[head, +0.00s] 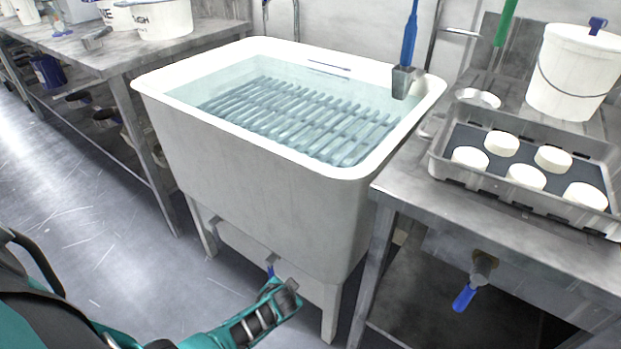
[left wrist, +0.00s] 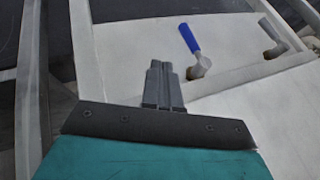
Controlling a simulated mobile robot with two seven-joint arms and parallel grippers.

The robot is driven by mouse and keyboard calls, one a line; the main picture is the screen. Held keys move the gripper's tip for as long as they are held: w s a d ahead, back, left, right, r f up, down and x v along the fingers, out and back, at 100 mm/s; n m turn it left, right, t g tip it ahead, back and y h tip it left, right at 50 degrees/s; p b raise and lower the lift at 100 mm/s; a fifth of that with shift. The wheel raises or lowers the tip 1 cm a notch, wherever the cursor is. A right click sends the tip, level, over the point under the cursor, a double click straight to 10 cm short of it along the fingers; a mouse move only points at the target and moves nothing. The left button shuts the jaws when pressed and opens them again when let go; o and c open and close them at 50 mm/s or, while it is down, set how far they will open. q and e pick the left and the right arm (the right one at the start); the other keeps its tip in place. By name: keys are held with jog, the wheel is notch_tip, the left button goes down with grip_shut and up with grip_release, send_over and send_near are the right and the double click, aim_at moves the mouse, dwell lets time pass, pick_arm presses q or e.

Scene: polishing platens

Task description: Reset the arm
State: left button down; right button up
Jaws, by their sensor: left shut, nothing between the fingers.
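My left arm reaches in from the bottom left of the head view, teal and black. My left gripper (head: 288,288) is in front of the lower part of the white sink, low and clear of the worktops. In the left wrist view its two grey fingers (left wrist: 163,84) are together with nothing between them. The fingers point toward a pale panel and a valve with a blue handle (left wrist: 190,38). I cannot tell how far they are from it. My right gripper is in no view.
A white sink (head: 250,160) holds water over a slatted rack. On the right worktop, a grey tray (head: 470,187) holds several white discs, beside a lidded white bucket (head: 572,75). A blue-handled valve (head: 468,290) hangs below. Floor at left (head: 90,225) is clear.

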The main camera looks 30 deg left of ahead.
pick_arm(q)
jog(key=s+d+r+t+h, duration=0.3)
jog(key=s+d+r+h, duration=0.15)
jog(key=d+r, duration=0.5)
jog(key=s+d+r+t+h, duration=0.25)
jog(key=s+d+r, duration=0.35)
jog(key=r, duration=0.6)
notch_tip(320, 180, up, 9)
jog(key=a+p, duration=0.1)
jog(key=p, duration=1.2)
jog(key=shift+s+a+m+y+p, duration=0.3)
jog(key=shift+s+a+y, duration=0.05)
jog(key=shift+y, duration=0.05)
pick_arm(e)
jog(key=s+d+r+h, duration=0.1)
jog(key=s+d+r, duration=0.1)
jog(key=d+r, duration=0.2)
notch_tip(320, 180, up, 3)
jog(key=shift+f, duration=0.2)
pick_arm(q)
jog(key=shift+g, duration=0.25)
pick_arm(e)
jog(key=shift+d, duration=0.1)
